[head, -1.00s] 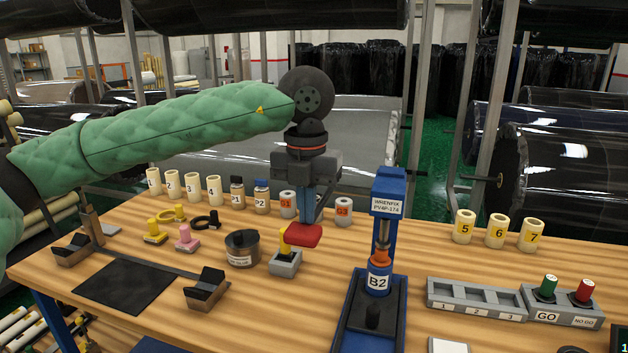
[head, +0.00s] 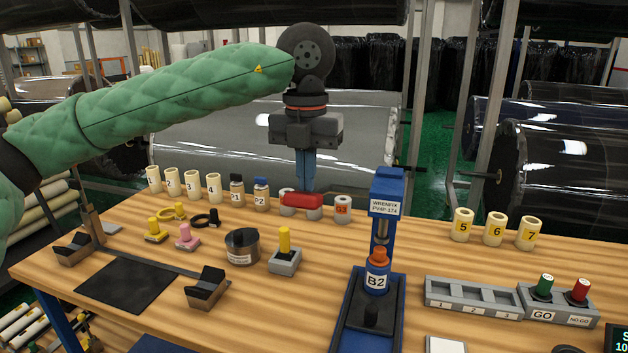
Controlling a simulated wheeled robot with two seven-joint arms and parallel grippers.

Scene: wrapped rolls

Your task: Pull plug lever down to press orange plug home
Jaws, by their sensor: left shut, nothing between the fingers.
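The blue press (head: 387,195) stands right of the bench middle. Its silver ram hangs above the orange plug (head: 378,257), with a small gap. The plug sits in the top of the blue roll holder labelled B2 (head: 376,282). My left gripper (head: 304,186) is shut and points down, left of the press. A red bar (head: 302,200), seemingly the lever's handle, lies just under its fingertips; whether they touch I cannot tell. The link from bar to press is not visible. My right gripper is not in view.
A grey block with a yellow peg (head: 284,241) and a dark round tin (head: 242,246) stand left of the press. Numbered cream rolls (head: 495,230) line the back. A grey tray (head: 470,299) and the GO block (head: 560,306) lie at right.

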